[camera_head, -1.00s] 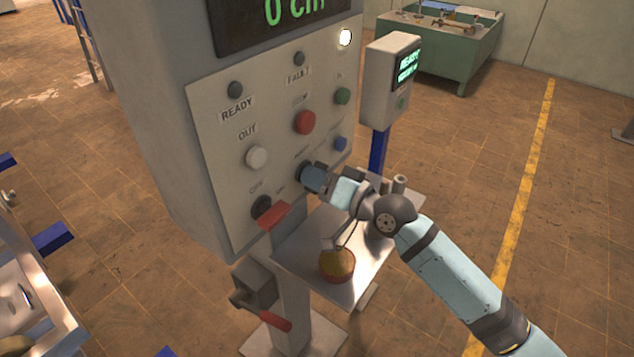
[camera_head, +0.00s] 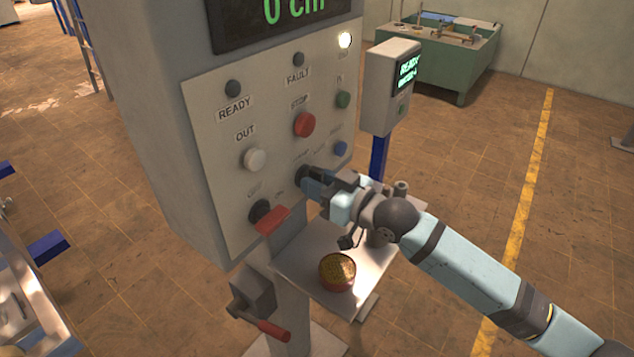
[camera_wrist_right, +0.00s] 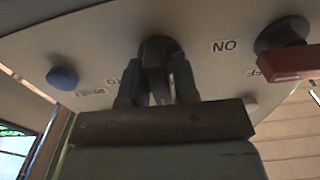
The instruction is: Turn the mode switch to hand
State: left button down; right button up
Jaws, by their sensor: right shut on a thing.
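The mode switch is a dark round knob (camera_head: 304,174) low on the grey panel, between the red stop button and the off/on switch. My right gripper (camera_head: 317,184) reaches it from the right and covers much of it. In the right wrist view the knob (camera_wrist_right: 158,48) sits between the two fingers of the gripper (camera_wrist_right: 157,88), which is shut on it. The small labels around the knob are partly hidden or too blurred to read fully, so its exact setting cannot be told. My left gripper is not in view.
The off/on switch with a red handle (camera_head: 271,220) sticks out left of my gripper. A blue button (camera_head: 340,149) is close on the right. Below are a metal shelf (camera_head: 318,287) with a round red-rimmed container (camera_head: 337,271) and a red-handled crank (camera_head: 268,328).

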dwell(0.3)
jog(key=o, duration=0.7)
jog(key=b+v, duration=0.1)
jog(key=v, duration=1.2)
jog(key=shift+s+d, duration=0.25)
jog(key=shift+d, duration=0.1)
jog(key=shift+f, duration=0.1)
